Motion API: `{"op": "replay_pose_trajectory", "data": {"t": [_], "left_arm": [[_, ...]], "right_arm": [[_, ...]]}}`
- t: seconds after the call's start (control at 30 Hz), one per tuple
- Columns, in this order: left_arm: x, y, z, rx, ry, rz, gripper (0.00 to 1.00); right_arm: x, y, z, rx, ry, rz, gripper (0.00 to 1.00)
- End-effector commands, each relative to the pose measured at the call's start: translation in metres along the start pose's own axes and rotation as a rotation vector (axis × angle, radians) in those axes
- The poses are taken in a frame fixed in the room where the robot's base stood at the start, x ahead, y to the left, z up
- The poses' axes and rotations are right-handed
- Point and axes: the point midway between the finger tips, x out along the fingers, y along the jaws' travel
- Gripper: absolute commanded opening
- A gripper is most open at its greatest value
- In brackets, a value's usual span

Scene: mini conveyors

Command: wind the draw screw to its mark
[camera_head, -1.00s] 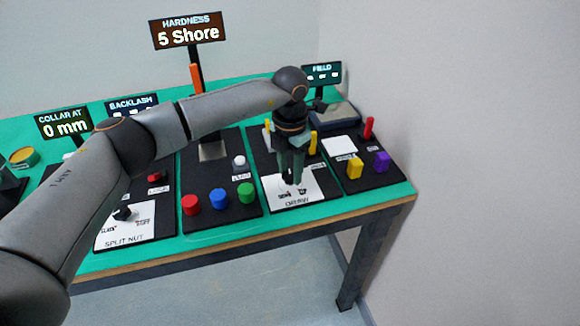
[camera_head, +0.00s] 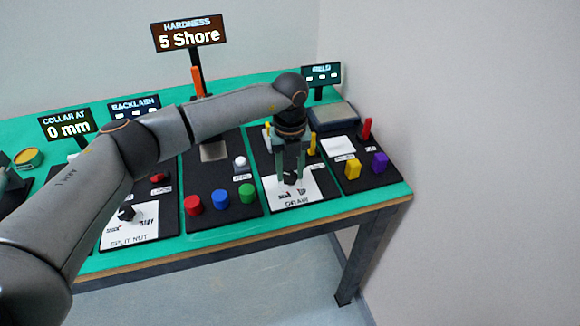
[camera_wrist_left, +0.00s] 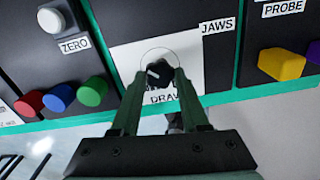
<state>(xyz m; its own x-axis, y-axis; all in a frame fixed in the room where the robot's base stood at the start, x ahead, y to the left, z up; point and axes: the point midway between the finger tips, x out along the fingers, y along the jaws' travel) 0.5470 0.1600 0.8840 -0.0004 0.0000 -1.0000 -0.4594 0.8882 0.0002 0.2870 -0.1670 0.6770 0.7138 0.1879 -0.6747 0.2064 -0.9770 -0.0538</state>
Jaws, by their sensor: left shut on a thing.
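The draw screw is a black knob (camera_head: 291,178) with a white pointer line, on a white card (camera_head: 312,190) lettered DRAW. In the left wrist view the knob (camera_wrist_left: 159,73) sits inside a thin circle, its pointer towards the upper left. My left gripper (camera_head: 290,175) points down over the card and is shut on the knob, one finger on each side. It also shows in the left wrist view (camera_wrist_left: 158,80). Small marks on the card are too blurred to read and partly behind the fingers. My right gripper is not in view.
Red (camera_head: 193,204), blue (camera_head: 220,199) and green (camera_head: 247,193) buttons stand left of the card. Yellow (camera_head: 353,169) and purple (camera_head: 380,162) knobs stand to the right. The hardness display (camera_head: 188,34) reads 5 Shore. The table's front edge is close below the card.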

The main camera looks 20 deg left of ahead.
Motion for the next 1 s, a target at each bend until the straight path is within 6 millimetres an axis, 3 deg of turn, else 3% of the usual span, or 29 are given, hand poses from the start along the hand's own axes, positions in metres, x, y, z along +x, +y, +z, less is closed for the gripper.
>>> {"op": "replay_pose_trajectory", "data": {"t": [1.0], "left_arm": [[-0.004, -0.001, 0.001, -0.968, -0.001, -0.001, 0.0]], "right_arm": [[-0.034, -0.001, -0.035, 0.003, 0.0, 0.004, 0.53]]}}
